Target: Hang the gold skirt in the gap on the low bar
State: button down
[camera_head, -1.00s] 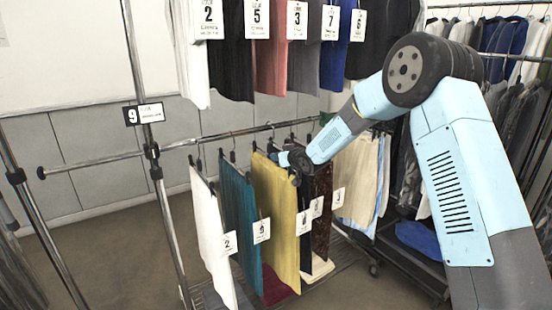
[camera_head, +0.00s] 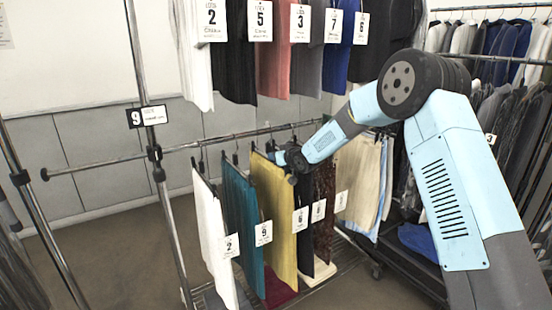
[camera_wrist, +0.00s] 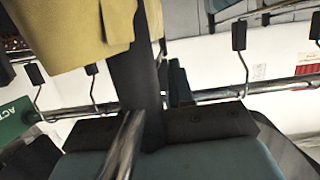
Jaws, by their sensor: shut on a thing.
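The gold skirt (camera_head: 271,205) hangs upright in the head view, just right of a teal skirt (camera_head: 240,220) and left of a dark garment. My gripper (camera_head: 291,160) is at its upper right edge, just below the low bar (camera_head: 225,138), and is shut on it. Whether the skirt's hook rests on the bar is hidden. In the wrist view, gold cloth (camera_wrist: 75,30) fills the upper left beside a dark finger. The bar (camera_wrist: 215,92) crosses behind with hooks and black clips on it. The exact grip point is hidden.
A white garment (camera_head: 212,235) hangs left of the teal skirt. Dark, brown and cream (camera_head: 358,180) garments hang to the right. An upper row of tagged clothes (camera_head: 272,50) hangs above. A rail post (camera_head: 150,130) stands left; the bar is bare beside it.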

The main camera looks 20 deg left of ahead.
jog(key=shift+w+a, duration=1.25)
jog(key=shift+a, duration=0.15)
jog(key=shift+w, duration=0.1)
jog(key=shift+f, duration=1.55)
jog(key=c, duration=0.9)
grip_release()
